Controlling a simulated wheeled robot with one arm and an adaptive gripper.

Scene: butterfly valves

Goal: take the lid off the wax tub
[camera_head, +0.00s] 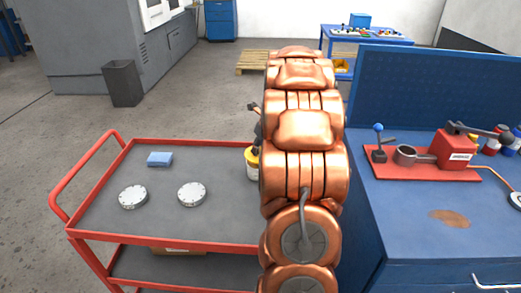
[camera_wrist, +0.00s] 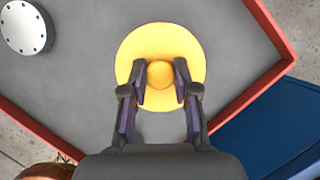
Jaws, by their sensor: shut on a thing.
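The wax tub (camera_head: 252,171) stands on the red cart's grey top, a white body under a yellow lid (camera_head: 252,154), mostly hidden behind my copper arm. In the wrist view the round yellow lid (camera_wrist: 160,44) with its central knob (camera_wrist: 160,74) is seen from above. My gripper (camera_wrist: 160,82) is shut on the lid's knob, one finger on each side. In the head view only a dark part of my gripper (camera_head: 256,130) shows above the lid. The lid hides the tub below it in the wrist view, and I cannot tell whether lid and tub are apart.
The red cart (camera_head: 160,239) also carries two round metal discs (camera_head: 133,197) (camera_head: 192,194) and a blue block (camera_head: 160,159). To the right is a blue workbench (camera_head: 405,225) with a red lever fixture (camera_head: 455,150). The cart top's front middle is clear.

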